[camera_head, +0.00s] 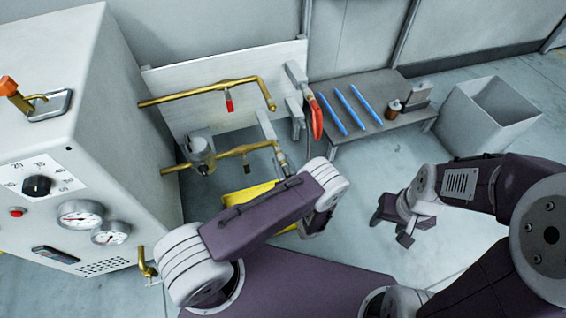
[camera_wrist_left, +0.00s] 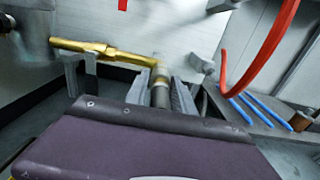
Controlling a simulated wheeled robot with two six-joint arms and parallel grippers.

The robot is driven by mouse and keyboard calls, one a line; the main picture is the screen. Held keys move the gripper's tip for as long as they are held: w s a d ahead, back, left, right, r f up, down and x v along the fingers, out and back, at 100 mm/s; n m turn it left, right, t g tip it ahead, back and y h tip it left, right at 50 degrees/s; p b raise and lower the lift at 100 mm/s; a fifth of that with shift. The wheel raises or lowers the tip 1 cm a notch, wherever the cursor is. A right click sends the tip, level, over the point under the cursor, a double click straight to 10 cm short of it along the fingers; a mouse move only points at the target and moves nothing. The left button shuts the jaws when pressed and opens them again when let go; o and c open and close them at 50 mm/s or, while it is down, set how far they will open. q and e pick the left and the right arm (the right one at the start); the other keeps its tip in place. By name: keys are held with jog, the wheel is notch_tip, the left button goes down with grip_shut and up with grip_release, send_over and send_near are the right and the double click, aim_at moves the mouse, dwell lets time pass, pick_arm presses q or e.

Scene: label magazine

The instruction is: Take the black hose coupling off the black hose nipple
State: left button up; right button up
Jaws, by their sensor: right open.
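The brass pipe (camera_head: 238,151) ends near a grey-black coupling with a brass ring, the black hose coupling (camera_wrist_left: 160,88), seen in the left wrist view. The nipple is not clearly visible inside it. In the left wrist view, my left gripper (camera_wrist_left: 161,95) has one finger on each side of the coupling, with no clear gap, so it looks shut on it. In the head view, my left forearm and wrist partly cover this spot. My right gripper (camera_head: 391,228) is open and empty, above the floor to the right.
A red hose (camera_head: 317,118) hangs just right of the coupling. A grey bench (camera_head: 372,128) holds blue rods (camera_head: 349,110) and small jars. A grey bin (camera_head: 489,115) stands right of it. A yellow container (camera_head: 250,193) lies below the pipes. A gauge cabinet (camera_head: 75,150) stands left.

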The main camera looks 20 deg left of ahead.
aim_at(289, 177)
pick_arm(q)
grip_shut()
jog(key=shift+d, duration=0.1)
jog(key=shift+p+v, duration=0.5)
jog(key=shift+v, duration=2.45)
